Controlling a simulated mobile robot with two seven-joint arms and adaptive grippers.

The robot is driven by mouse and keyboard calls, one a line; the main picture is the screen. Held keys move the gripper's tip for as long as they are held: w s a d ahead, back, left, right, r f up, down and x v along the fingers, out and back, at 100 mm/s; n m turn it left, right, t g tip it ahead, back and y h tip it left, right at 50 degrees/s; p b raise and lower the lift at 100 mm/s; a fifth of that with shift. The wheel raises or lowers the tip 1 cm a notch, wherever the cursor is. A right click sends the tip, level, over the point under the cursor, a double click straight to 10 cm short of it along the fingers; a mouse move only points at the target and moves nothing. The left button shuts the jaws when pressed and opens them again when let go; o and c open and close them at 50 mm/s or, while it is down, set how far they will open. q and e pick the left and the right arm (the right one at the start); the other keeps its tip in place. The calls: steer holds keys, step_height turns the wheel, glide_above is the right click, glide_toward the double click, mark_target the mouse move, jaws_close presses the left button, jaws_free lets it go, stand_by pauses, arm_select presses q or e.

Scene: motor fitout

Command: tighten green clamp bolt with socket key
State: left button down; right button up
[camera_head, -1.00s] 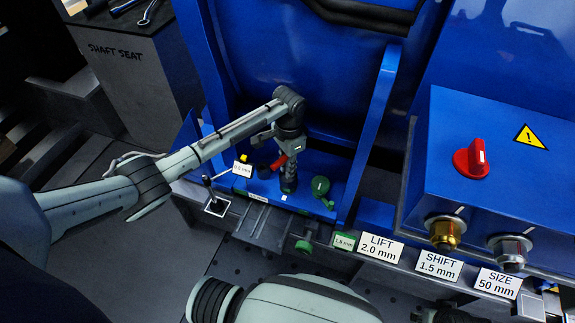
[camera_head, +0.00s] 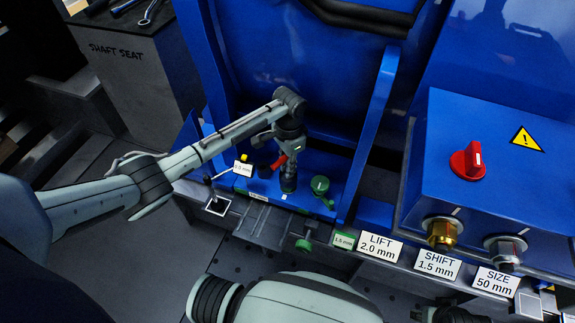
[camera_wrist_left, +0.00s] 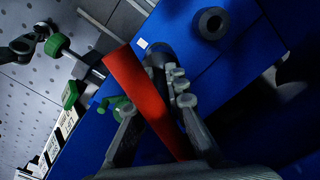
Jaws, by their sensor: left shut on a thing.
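My left gripper (camera_head: 289,178) is low over the blue fixture's base in the head view. In the left wrist view its fingers (camera_wrist_left: 160,125) are shut on the red-handled socket key (camera_wrist_left: 140,90). The red handle (camera_head: 279,161) sticks out to the left of the gripper in the head view. The key's lower end is hidden or too dark to tell. A round green clamp part (camera_head: 320,185) sits just right of the gripper, apart from it. A green knob (camera_head: 304,246) is on the front rail below; I cannot tell which is the clamp bolt.
A dark ring-shaped part (camera_wrist_left: 210,23) is beside the key in the left wrist view. A blue control box (camera_head: 485,175) with a red switch (camera_head: 468,161) stands at right. Blue side walls frame the fixture. A "shaft seat" block (camera_head: 125,80) stands at left.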

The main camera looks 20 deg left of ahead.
arm_select(q)
steer(key=shift+f+b, duration=0.75)
steer(key=shift+f, duration=0.6)
stand_by(0.4)
steer(key=shift+w+r+m+p, duration=0.15)
steer(key=shift+m+p, duration=0.3)
steer(key=shift+m, duration=0.95)
